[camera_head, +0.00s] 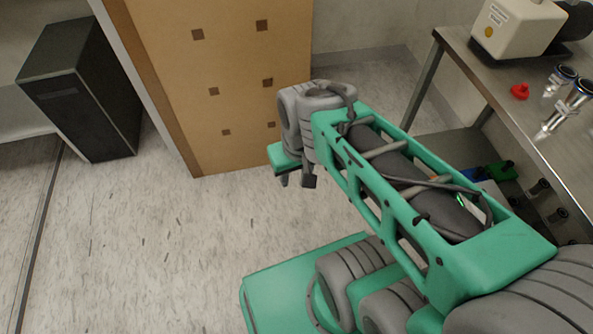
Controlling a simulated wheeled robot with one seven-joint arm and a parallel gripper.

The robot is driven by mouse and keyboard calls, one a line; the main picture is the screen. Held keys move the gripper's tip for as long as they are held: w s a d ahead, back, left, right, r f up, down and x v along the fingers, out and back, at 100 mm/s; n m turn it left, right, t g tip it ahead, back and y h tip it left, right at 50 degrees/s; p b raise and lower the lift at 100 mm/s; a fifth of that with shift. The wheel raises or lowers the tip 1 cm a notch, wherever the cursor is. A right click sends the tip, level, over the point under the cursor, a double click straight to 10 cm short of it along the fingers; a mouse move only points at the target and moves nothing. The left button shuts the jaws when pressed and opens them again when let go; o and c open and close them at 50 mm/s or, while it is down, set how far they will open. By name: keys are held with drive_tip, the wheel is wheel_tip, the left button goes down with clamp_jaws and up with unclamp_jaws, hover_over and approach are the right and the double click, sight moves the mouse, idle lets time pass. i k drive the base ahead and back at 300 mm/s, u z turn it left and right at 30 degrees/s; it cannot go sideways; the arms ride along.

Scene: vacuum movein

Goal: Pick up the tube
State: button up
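Two shiny metal tube-like pieces with blue-rimmed ends lie on the steel table at the right edge: a smaller one (557,82) and a longer one (566,108) just in front of it. I cannot tell which one is the task's tube. My gripper (296,181) hangs over open floor in the middle of the picture, left of the table and well apart from both pieces. Its two dark fingertips point down with a gap between them. Nothing shows between them.
The steel table (481,82) carries a cream-coloured device (518,28) and a red piece (520,91). Green and blue items and metal parts sit on its lower shelf. A wooden panel (235,105) stands behind my gripper. A black box (85,90) stands left. Speckled floor (130,240) is clear.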

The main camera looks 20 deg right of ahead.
sight(565, 73)
drive_tip(key=z, duration=2.25)
